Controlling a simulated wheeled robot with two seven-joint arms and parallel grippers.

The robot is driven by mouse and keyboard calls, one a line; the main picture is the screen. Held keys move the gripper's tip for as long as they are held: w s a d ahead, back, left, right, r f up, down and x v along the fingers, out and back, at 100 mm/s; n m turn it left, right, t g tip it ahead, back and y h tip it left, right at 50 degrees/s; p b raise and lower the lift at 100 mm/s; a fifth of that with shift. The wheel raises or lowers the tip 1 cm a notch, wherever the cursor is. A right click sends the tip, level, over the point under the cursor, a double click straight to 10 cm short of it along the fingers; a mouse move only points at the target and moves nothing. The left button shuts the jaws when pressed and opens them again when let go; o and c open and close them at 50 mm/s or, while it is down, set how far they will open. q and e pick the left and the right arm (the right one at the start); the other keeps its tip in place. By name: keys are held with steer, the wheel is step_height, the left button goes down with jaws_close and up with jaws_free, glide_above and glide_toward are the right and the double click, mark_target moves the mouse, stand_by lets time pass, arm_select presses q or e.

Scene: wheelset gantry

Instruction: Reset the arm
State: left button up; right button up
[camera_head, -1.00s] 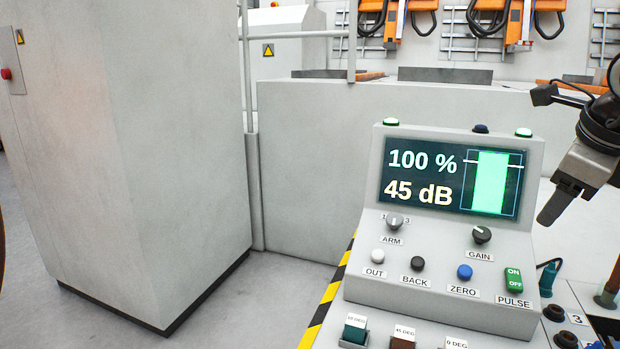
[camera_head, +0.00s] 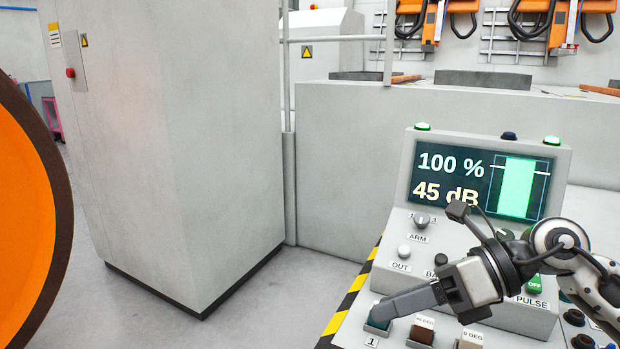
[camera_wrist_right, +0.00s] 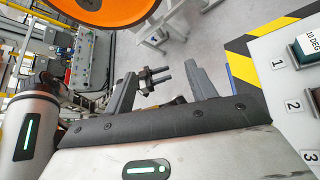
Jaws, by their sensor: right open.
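My right gripper (camera_head: 385,308) reaches in from the right in the head view, in front of the control console (camera_head: 390,285). It hides part of the console's lower row of buttons. In the right wrist view its two fingers (camera_wrist_right: 160,85) stand apart with nothing between them. The console screen (camera_head: 480,182) reads 100 % and 45 dB. The ARM knob (camera_head: 421,221) and the OUT button (camera_head: 404,251) show to the left of my arm.
A tall grey cabinet (camera_head: 190,150) stands left of the console. An orange wheel (camera_head: 25,220) with a dark rim fills the left edge. Yellow-black stripes (camera_head: 350,300) mark the console's left edge. Grey floor (camera_head: 280,310) lies free between cabinet and console.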

steer(key=s+a+r+m+t+y+p, duration=0.1)
steer(key=s+a+r+m+t+y, duration=0.15)
steer(key=a+m+y, duration=0.4)
steer(key=w+d+f+m+t+h+p, duration=0.1)
steer(key=d+f+m+t+h, duration=0.45)
steer(key=m, duration=0.95)
steer(key=w+d+f+m+t+h+p, duration=0.1)
steer(key=d+f+m+t+h, duration=0.1)
steer(key=f+m+t+h, duration=0.95)
steer(key=s+d+f+m+g+y, duration=0.1)
steer(key=s+f+m+g, duration=0.9)
steer(key=s, duration=0.1)
steer(key=shift+f+p, duration=0.2)
steer(key=shift+p, duration=0.1)
steer(key=shift+s+y, duration=0.1)
steer(key=shift+y, duration=0.15)
